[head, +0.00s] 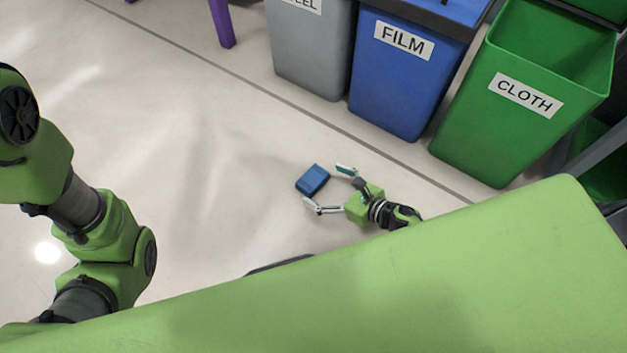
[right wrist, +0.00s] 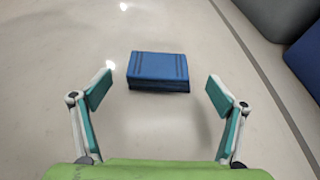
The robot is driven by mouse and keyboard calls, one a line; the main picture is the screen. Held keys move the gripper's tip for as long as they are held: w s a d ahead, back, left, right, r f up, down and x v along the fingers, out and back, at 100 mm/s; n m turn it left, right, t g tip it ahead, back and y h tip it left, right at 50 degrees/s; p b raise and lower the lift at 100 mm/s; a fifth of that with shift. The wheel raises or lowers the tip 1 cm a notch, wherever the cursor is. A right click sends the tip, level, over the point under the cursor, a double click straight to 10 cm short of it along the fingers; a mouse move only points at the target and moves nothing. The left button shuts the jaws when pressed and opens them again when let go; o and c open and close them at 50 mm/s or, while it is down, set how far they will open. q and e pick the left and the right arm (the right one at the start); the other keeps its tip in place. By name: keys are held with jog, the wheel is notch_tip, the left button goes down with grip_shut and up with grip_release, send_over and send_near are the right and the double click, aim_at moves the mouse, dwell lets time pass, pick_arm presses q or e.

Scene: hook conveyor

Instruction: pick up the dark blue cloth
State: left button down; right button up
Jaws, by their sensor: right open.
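The dark blue cloth (head: 313,180) is a folded block lying on the floor in the head view. In the right wrist view the cloth (right wrist: 158,71) shows two darker stripes near its ends and lies just beyond the fingertips, between their lines. My right gripper (head: 327,188) is open, with its fingers pointing at the cloth; in the wrist view its open fingers (right wrist: 160,98) have nothing between them. My left arm shows at the left of the head view, but its gripper is out of view.
A grey bin (head: 312,50), a blue bin marked FILM (head: 400,85) and an open green bin marked CLOTH (head: 505,125) stand behind the cloth. A purple leg (head: 221,22) stands at the top. The floor left of the cloth is clear.

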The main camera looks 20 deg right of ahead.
aim_at(321, 182)
jog(key=b+x, duration=0.1)
jog(key=x, duration=0.2)
jog(key=shift+w+a+f, duration=0.1)
jog(key=shift+w+f, duration=0.15)
jog(key=shift+w, duration=0.1)
jog(key=c, duration=1.2)
jog(key=shift+r, duration=0.1)
